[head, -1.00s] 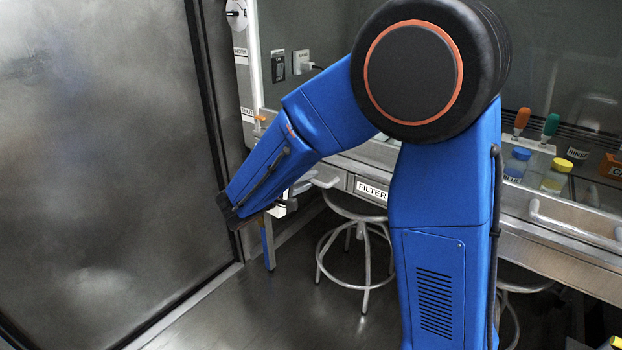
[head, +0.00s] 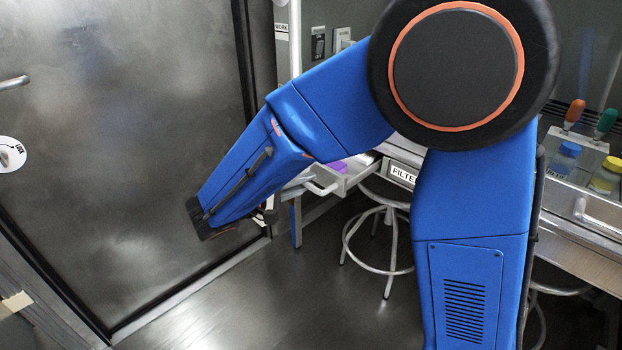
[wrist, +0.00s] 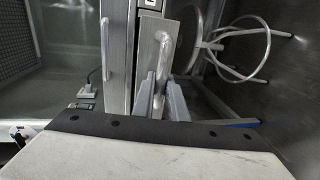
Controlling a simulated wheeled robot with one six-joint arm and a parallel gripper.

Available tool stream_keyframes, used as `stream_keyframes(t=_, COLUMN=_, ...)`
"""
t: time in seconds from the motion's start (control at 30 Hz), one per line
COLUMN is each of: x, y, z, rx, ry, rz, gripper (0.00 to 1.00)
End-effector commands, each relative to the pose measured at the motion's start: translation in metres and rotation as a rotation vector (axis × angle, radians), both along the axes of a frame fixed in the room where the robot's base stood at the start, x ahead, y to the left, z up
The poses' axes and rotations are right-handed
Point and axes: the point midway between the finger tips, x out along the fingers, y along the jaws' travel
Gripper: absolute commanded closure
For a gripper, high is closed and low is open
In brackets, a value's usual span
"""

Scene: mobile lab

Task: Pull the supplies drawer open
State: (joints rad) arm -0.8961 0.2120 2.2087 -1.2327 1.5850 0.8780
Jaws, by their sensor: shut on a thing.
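The supplies drawer (head: 352,180) is partly out from under the bench, left of the FILTER drawer. Its open top shows in the head view, with a purple item (head: 338,167) inside. Its pale bar handle (head: 322,188) is on the front, and it also shows in the wrist view (wrist: 163,45). My gripper (wrist: 158,98) is shut on the lower end of this handle in the wrist view, one finger on each side. In the head view my blue arm hides most of the gripper and the left part of the drawer front. The drawer's own label is not visible.
The FILTER drawer (head: 401,174) is beside it. A round metal stool (head: 378,235) stands under the bench, close to the open drawer. A large grey metal door (head: 120,150) is on the left. The floor (head: 270,300) in front is clear.

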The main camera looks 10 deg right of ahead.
Motion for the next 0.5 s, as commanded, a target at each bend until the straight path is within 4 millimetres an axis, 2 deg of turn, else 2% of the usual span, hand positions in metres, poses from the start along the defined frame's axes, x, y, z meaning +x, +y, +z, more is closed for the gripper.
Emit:
stream_keyframes(t=0.33, x=-0.0007, y=0.0006, z=-0.0006, rx=0.0, ry=0.002, rz=-0.001, gripper=1.0)
stream_keyframes(t=0.37, x=-0.0007, y=0.0006, z=-0.0006, rx=0.0, ry=0.002, rz=-0.001, gripper=0.83)
stream_keyframes(t=0.4, x=-0.0007, y=0.0006, z=-0.0005, rx=0.0, ry=0.002, rz=-0.001, gripper=0.73)
stream_keyframes(t=0.43, x=-0.0007, y=0.0006, z=-0.0005, rx=0.0, ry=0.002, rz=-0.001, gripper=0.69)
stream_keyframes(t=0.5, x=-0.0006, y=0.0006, z=-0.0004, rx=0.0, ry=0.002, rz=-0.001, gripper=0.69)
